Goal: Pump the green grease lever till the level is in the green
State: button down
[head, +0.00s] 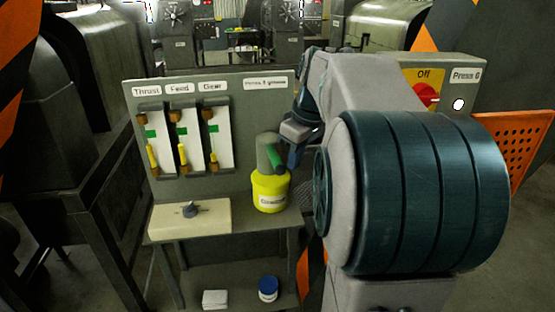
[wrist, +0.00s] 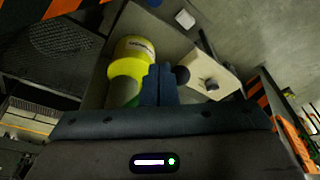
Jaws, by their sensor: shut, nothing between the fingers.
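The grease pump (head: 271,195) is a yellow pot with a grey-green upper part, standing on the bench's right side; it also shows in the wrist view (wrist: 133,52). Its green lever (head: 275,160) slopes along the upper part. My gripper (head: 291,158) is shut and empty, close to the right of the lever; I cannot tell whether they touch. In the wrist view the shut fingers (wrist: 160,84) are beside the pot. The Thrust gauge (head: 153,140), Feed gauge (head: 184,138) and Gear gauge (head: 214,135) each show a yellow column below a green mark.
A cream box (head: 215,214) with a grey selector knob (head: 190,209) sits left of the pump. A dark ball (wrist: 182,75) shows beside the fingers. A blue tin (head: 268,289) and white box (head: 215,299) are below. A red Off switch (head: 426,97) is at right.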

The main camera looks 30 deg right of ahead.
jog(key=v, duration=1.1)
jog(key=shift+r+p, duration=0.15)
jog(key=shift+p, duration=0.2)
jog(key=shift+s+d, duration=0.1)
jog(key=shift+d, duration=0.05)
jog(key=s+a+f+m, duration=0.1)
jog(key=s+a+f, duration=0.3)
jog(key=f, duration=0.3)
jog(key=s+a+f+m, duration=0.2)
jog(key=s+a+f, duration=0.3)
jog(key=a+f, duration=0.2)
jog(key=s+a+f+m+h, duration=0.1)
jog(key=s+a+f, duration=0.3)
jog(key=f, duration=0.5)
jog(key=shift+s+a+f+m, duration=0.2)
jog(key=shift+a+m, duration=0.3)
jog(key=shift+a, duration=0.35)
jog(key=shift+w+r, duration=0.1)
